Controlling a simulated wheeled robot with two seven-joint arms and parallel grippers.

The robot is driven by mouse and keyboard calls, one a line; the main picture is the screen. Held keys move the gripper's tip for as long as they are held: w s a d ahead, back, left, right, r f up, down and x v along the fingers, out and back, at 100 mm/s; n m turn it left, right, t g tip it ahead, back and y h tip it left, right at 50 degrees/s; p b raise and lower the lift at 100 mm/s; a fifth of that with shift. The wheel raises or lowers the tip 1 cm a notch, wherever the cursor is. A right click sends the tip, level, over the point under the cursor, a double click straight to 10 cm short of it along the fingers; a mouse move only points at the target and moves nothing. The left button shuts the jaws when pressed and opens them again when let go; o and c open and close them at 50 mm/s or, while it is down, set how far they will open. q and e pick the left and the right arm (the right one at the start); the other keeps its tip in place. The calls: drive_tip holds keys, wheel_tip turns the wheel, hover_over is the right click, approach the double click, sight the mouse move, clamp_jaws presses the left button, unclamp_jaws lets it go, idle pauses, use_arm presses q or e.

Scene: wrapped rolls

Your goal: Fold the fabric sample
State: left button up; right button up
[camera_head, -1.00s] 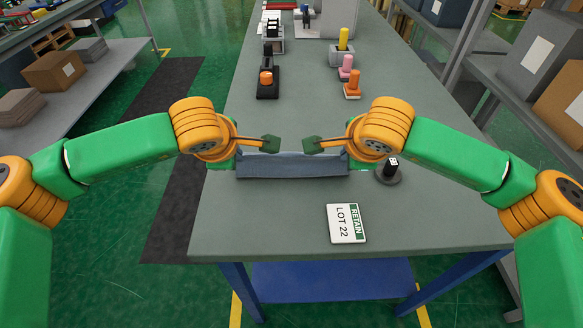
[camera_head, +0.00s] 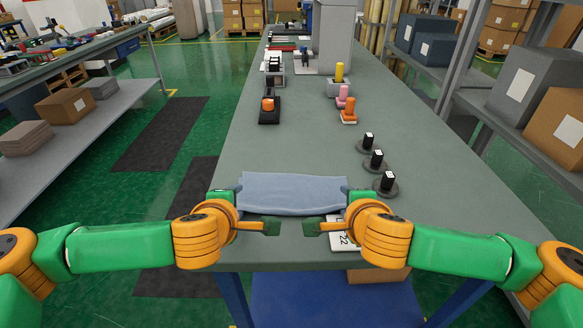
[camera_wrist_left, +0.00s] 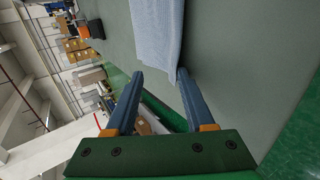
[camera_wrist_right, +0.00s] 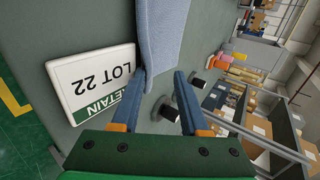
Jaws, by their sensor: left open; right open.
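The fabric sample (camera_head: 292,192) is light blue and lies across the grey table as a wide, short strip with a folded-looking near edge. My left gripper (camera_head: 238,196) is at its left end and open. In the left wrist view the fingertips (camera_wrist_left: 160,74) stand apart by the cloth's end (camera_wrist_left: 157,30), with nothing clearly gripped. My right gripper (camera_head: 348,196) is open at the right end. In the right wrist view its fingertips (camera_wrist_right: 160,74) are at the cloth's end (camera_wrist_right: 161,30); whether they touch it I cannot tell.
A white "RETAIN LOT 22" card (camera_wrist_right: 92,80) lies by my right gripper, partly hidden by my arm in the head view. Several dark weights, such as this one (camera_head: 387,183), stand to the right. Stamps (camera_head: 348,112) and a black device (camera_head: 269,108) are farther back. The table between is clear.

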drive_tip(key=shift+f, duration=0.15)
use_arm(q)
drive_tip(key=r, duration=0.1)
drive_tip(key=s+r, duration=0.1)
drive_tip(key=r, duration=0.1)
drive_tip(key=shift+r, duration=0.2)
use_arm(e)
drive_tip(key=r, duration=0.1)
drive_tip(key=s+r, duration=0.1)
drive_tip(key=r, duration=0.1)
drive_tip(key=shift+s+r, duration=0.15)
drive_tip(key=shift+r, duration=0.15)
use_arm(q)
drive_tip(key=w+r+v, duration=0.1)
drive_tip(key=v, duration=0.6)
drive_tip(key=shift+r, duration=0.25)
use_arm(e)
drive_tip(key=s+r, duration=0.4)
drive_tip(key=r, duration=0.1)
drive_tip(key=shift+s+r, duration=0.25)
drive_tip(key=shift+s, duration=0.1)
use_arm(q)
drive_tip(key=shift+s, duration=0.15)
